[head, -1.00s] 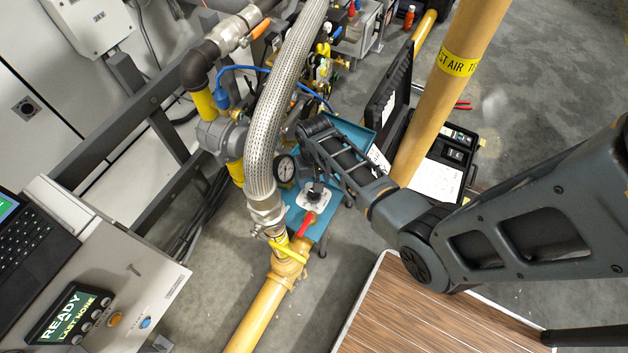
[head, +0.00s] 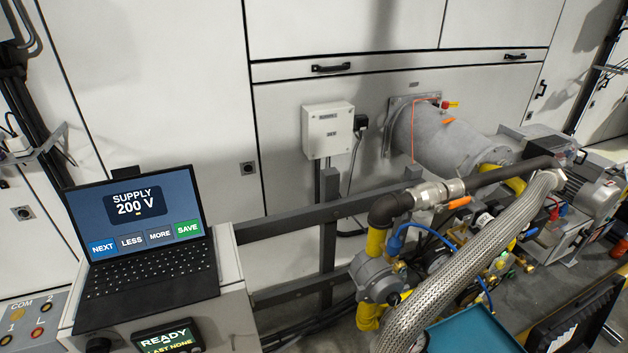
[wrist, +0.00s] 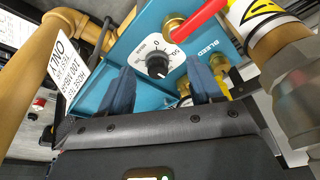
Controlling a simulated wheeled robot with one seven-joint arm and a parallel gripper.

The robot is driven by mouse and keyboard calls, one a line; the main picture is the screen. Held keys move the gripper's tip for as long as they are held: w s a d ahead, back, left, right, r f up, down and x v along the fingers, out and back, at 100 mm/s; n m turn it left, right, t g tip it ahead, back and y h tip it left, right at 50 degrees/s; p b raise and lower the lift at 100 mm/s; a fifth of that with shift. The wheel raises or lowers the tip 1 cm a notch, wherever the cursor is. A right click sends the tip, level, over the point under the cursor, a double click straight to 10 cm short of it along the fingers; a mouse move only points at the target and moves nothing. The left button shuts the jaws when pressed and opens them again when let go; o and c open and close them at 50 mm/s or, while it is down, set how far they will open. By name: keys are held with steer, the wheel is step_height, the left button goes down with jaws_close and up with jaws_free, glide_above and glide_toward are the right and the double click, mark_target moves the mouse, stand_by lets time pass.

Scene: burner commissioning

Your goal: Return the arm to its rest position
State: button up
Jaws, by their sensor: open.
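My gripper (wrist: 163,92) shows in the wrist view with its two dark blue fingers apart and nothing between them. Beyond the fingers is a blue panel (wrist: 120,55) with a black rotary knob (wrist: 157,66) on a pale dial plate. A red lever handle (wrist: 195,20) is at the top, beside the label "BLEED". I cannot tell how far the fingertips are from the panel. My arm and gripper are out of the head view now.
In the head view a laptop (head: 140,240) reads "SUPPLY 200 V", above a small display (head: 168,340) reading "READY". A braided hose (head: 470,265), yellow pipework and a grey rail (head: 290,217) fill the right and middle. In the wrist view a hanging sign (wrist: 75,75) is close left.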

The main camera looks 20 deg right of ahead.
steer(key=s+a+r+n+t, duration=0.2)
steer(key=s+a+r+t, duration=0.15)
steer(key=s+a, duration=0.2)
steer(key=s+a+r+n+t, duration=0.1)
steer(key=s+a+r+t, duration=0.1)
steer(key=r, duration=0.9)
steer(key=s+a+r+n+t+y, duration=0.1)
steer(key=s+r, duration=0.5)
steer(key=r, duration=0.6)
steer(key=s+a+r+n+t, duration=0.2)
steer(key=s+a+r+t, duration=0.2)
steer(key=r, duration=0.8)
steer(key=shift+s+a+n+t, duration=0.35)
steer(key=shift+a+n+t, duration=0.05)
steer(key=shift+a+t, duration=0.4)
